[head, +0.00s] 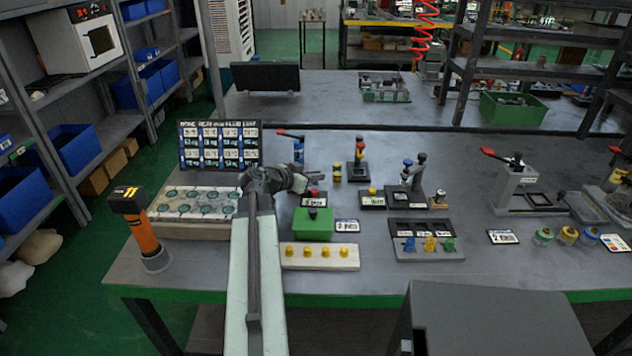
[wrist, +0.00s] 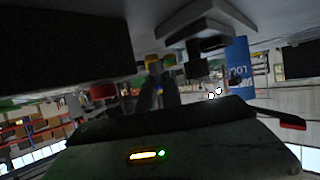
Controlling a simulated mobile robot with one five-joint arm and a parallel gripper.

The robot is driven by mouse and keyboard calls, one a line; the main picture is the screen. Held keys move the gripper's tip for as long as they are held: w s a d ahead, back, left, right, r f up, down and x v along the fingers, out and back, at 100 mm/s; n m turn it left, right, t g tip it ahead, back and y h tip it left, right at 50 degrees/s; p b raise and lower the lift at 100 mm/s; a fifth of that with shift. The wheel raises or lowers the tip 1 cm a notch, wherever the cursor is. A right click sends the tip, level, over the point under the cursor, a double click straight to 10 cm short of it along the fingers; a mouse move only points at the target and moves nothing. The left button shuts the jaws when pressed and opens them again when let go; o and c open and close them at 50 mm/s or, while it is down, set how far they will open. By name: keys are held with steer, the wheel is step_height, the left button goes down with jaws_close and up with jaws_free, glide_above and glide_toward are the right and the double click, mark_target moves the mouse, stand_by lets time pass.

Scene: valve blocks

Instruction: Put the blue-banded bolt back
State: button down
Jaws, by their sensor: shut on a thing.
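My gripper (head: 304,184) is above the table, left of centre, pointing right, close to a dark block with a red knob (head: 314,193). In the wrist view its fingers (wrist: 159,94) are dark and close together. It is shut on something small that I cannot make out. No blue band can be told for sure in either view. A dark tray (head: 428,256) to the right carries blue, yellow and green pieces.
A pale strip with several yellow knobs (head: 320,257) lies at the front. A dark block with a yellow knob (head: 372,199) and a grey fixture (head: 413,180) stand to the right. An orange-black tool (head: 143,230) stands at the left edge.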

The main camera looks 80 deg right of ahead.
steer(key=shift+f+b, duration=0.55)
steer(key=shift+b, duration=0.05)
steer(key=c, duration=1.5)
jaws_free()
steer(key=shift+r, duration=0.1)
